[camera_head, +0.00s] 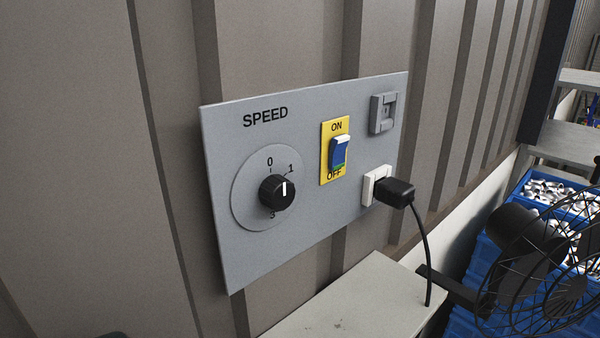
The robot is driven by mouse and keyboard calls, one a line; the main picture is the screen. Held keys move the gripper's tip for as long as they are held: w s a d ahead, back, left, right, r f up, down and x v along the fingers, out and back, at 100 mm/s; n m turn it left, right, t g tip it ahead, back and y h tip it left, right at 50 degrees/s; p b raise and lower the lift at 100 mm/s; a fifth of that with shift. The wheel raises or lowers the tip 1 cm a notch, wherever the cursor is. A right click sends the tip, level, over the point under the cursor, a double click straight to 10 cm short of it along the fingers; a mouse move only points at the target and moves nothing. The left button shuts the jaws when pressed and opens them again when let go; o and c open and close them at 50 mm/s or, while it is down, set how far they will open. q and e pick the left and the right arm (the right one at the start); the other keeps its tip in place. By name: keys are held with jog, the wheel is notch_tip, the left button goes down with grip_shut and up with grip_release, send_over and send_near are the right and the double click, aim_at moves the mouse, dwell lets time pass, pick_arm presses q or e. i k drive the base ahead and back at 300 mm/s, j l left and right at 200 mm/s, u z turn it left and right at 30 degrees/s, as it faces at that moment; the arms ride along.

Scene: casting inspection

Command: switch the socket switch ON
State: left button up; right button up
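The socket switch (339,153) is a blue rocker with a pale top edge, set on a yellow plate (326,171). The plate is marked ON above the rocker and OFF below it. The rocker's upper end seems to stand out and its lower end seems pushed in toward OFF. The plate sits mid-right on a grey panel (240,255) on the wall. Neither gripper can be made out in the head view.
A black SPEED knob (277,192) is left of the switch. A black plug (395,192) sits in a white socket (371,184), its cord hanging down. A grey latch-like fitting (384,113) is above. A wire-caged fan (550,265) and blue crates (470,325) are right; a pale ledge (350,305) is below.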

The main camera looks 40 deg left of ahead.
aim_at(336, 155)
jog(key=k+l+u, duration=0.1)
jog(key=u, duration=0.35)
jog(key=k+l+u, duration=0.1)
jog(key=u, duration=0.3)
jog(key=i+j+u, duration=0.1)
jog(key=i+u, duration=0.25)
